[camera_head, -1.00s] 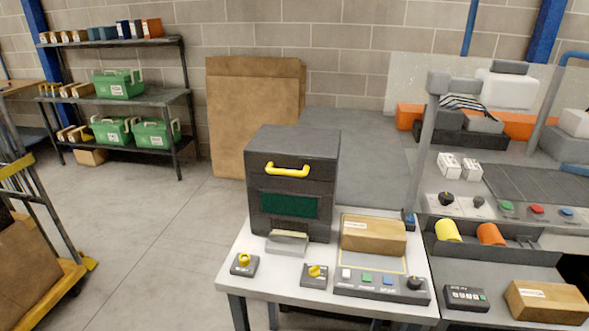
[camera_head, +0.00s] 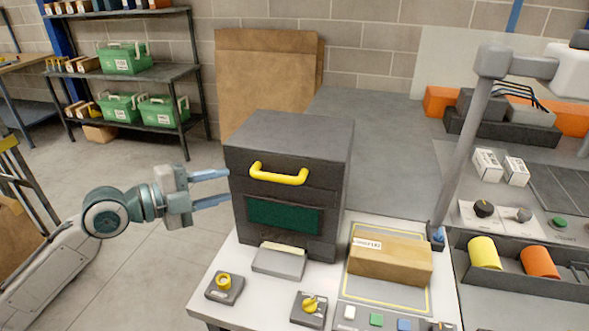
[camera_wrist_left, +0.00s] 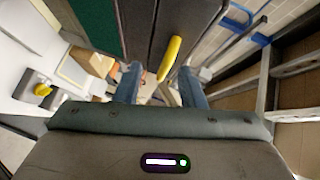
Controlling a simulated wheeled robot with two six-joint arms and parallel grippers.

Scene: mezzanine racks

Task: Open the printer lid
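The printer (camera_head: 290,150) is a dark grey box on a white table, with its lid (camera_head: 295,132) closed on top. A yellow handle (camera_head: 278,175) is on its upper front, above a dark green panel (camera_head: 284,216). My left gripper (camera_head: 228,187) is at the printer's left front, with its two blue fingers apart and nothing between them in the head view. In the left wrist view the yellow handle (camera_wrist_left: 170,58) shows ahead, in the gap between the open fingers (camera_wrist_left: 160,84). I cannot tell how far off the handle is. My right gripper is not in view.
The white table (camera_head: 215,285) holds a cardboard box (camera_head: 390,259), two yellow-knobbed switches (camera_head: 224,288) (camera_head: 309,308) and a button panel (camera_head: 376,320). A grey post (camera_head: 465,140) stands to the right. The floor left of the table is mostly clear.

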